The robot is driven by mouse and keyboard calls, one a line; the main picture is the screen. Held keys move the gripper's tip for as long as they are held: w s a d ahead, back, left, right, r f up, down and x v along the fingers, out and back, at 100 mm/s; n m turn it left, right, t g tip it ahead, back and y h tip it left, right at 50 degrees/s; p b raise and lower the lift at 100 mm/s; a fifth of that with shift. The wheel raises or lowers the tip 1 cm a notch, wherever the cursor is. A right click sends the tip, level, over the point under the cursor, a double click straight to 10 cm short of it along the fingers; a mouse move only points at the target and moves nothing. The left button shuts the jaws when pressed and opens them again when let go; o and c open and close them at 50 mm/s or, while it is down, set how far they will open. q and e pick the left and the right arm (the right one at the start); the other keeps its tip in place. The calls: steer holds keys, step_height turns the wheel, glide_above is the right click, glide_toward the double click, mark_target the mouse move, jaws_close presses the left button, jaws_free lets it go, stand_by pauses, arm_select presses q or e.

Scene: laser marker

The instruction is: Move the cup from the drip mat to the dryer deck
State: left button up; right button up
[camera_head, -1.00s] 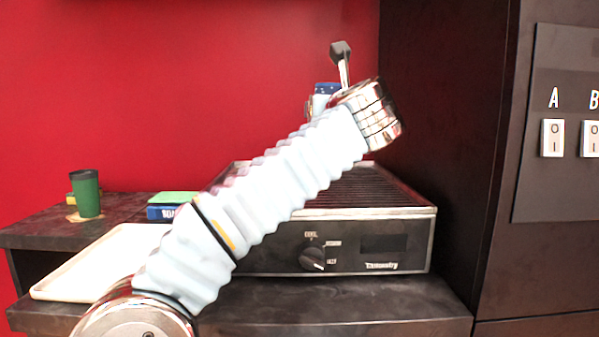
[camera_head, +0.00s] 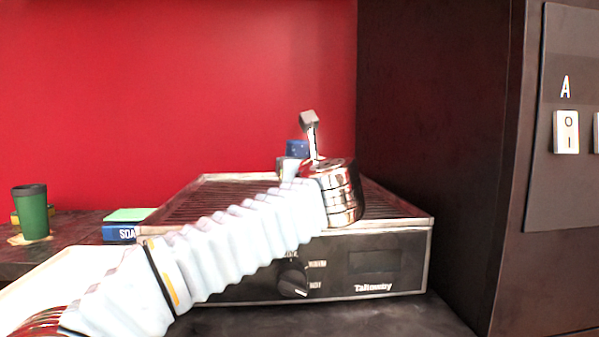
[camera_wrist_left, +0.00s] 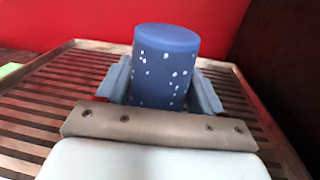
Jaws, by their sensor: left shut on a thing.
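The cup is dark blue with white speckles and stands upright in the left wrist view (camera_wrist_left: 167,65). In the head view only its upper part (camera_head: 297,148) shows behind my arm. My left gripper (camera_wrist_left: 163,88) is shut on the cup, with a grey finger on each side. The cup is over the dryer deck (camera_wrist_left: 55,100), a slatted metal top that also shows in the head view (camera_head: 215,200). The cup's base is hidden, so I cannot tell whether it touches the slats. My right gripper is not in view.
A pale tray-like mat (camera_head: 50,275) lies left of the dryer. A green cup (camera_head: 32,212) stands on a coaster at the far left, near a blue book (camera_head: 119,233). A dark wall panel rises close on the right. The visible slats around the cup are clear.

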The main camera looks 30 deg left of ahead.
arm_select(q)
steer(key=o, duration=1.2)
steer(key=shift+o, duration=0.2)
steer(key=shift+s, duration=0.1)
steer(key=b+v, duration=0.1)
steer(key=v, duration=0.6)
steer(key=shift+s+d, duration=0.15)
